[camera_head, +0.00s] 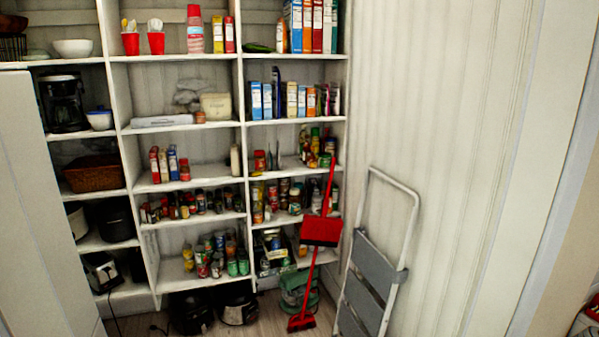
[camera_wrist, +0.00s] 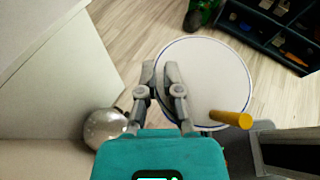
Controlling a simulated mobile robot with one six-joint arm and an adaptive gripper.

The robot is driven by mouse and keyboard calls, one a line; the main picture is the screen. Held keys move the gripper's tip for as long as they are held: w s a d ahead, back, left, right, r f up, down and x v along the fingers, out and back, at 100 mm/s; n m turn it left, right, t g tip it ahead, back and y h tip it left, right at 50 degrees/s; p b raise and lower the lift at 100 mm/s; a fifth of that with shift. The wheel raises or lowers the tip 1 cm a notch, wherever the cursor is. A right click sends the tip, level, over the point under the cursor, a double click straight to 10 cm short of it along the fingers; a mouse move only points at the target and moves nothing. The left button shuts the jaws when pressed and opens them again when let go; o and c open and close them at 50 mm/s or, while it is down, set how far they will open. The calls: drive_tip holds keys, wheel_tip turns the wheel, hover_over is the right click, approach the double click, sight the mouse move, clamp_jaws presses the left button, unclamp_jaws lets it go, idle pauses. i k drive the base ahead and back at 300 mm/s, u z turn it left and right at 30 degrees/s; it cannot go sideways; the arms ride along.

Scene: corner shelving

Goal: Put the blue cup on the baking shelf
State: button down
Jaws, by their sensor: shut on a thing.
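My gripper (camera_wrist: 162,72) shows in the wrist view with its two fingers close together. What it is shut on is hard to make out. A round white thing with a thin blue line near its edge (camera_wrist: 195,65) lies at the fingertips, its left edge overlapped by them. I cannot tell whether it is held or lies below. No plainly blue cup shows. In the head view, white corner shelving (camera_head: 182,127) holds boxes, jars and tins on several levels. I cannot tell which level is the baking shelf. My gripper is not in the head view.
A step ladder (camera_head: 375,270) and a red broom (camera_head: 303,320) stand right of the shelving. A yellow cylinder (camera_wrist: 232,119) overlaps the round thing's lower right. A shiny rounded object (camera_wrist: 103,128) is left of my gripper. Wooden floor (camera_wrist: 130,45) is open beyond.

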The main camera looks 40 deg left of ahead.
sight(210, 177)
drive_tip(key=u, duration=1.5)
drive_tip(key=i, duration=2.2)
drive_tip(key=u, duration=0.05)
